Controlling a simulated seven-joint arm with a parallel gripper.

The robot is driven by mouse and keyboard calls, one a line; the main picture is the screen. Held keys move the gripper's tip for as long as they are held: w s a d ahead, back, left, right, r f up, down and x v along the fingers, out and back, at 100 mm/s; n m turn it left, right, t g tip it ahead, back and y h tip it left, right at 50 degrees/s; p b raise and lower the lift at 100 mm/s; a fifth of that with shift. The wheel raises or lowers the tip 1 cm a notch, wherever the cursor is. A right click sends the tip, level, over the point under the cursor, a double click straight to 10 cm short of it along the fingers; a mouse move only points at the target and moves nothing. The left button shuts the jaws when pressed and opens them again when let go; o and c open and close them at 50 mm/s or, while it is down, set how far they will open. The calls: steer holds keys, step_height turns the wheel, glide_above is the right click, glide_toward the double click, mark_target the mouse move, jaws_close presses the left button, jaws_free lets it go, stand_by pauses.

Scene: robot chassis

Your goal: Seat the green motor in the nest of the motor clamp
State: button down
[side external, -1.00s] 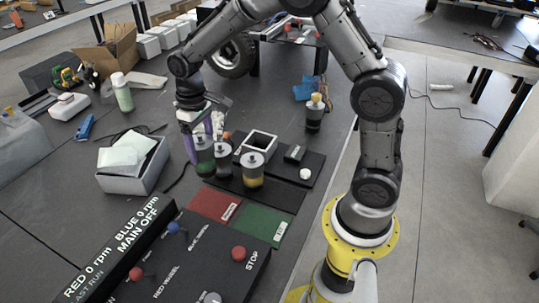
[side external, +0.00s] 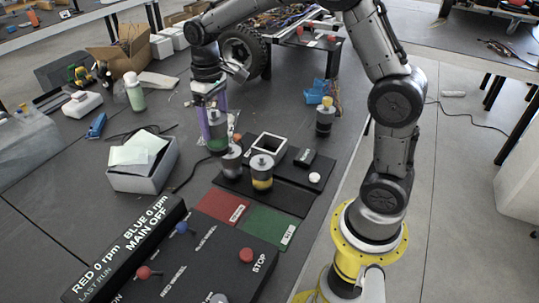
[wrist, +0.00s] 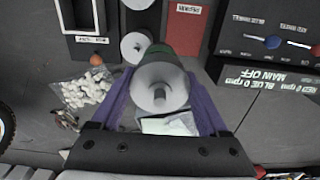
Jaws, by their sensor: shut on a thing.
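The green motor (side external: 217,140), a grey cylinder with a green band, is held upright between the purple fingers of my gripper (side external: 210,118), above the table beside the other motors. The wrist view shows the motor's grey top and shaft (wrist: 160,80) between both fingers of my gripper (wrist: 160,92). A black fixture with a square, pale-rimmed opening (side external: 268,140) stands to the right of the motor. It also shows at the top left of the wrist view (wrist: 98,15). I cannot tell for sure that it is the motor clamp; the inside of its nest is not clear.
A grey motor (side external: 232,163) and a yellow-banded motor (side external: 262,175) stand close by on the black base. Another motor (side external: 325,118) stands behind, right. A grey bin (side external: 145,178) is left, and a control panel (side external: 205,255) is in front. Red (side external: 218,205) and green (side external: 268,225) pads lie flat.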

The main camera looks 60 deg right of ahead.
steer(key=s+d, duration=0.1)
steer(key=d, duration=0.7)
glide_above(280, 154)
steer(key=w+d, duration=0.2)
steer(key=w, duration=0.2)
steer(key=shift+w+a+f, duration=0.15)
steer(key=shift+f, duration=3.05)
steer(key=shift+w+a+f, duration=0.1)
steer(key=shift+w+f, duration=0.05)
steer(key=shift+f, duration=3.05)
steer(key=shift+f, duration=0.1)
jaws_free()
steer(key=shift+s+f, duration=0.1)
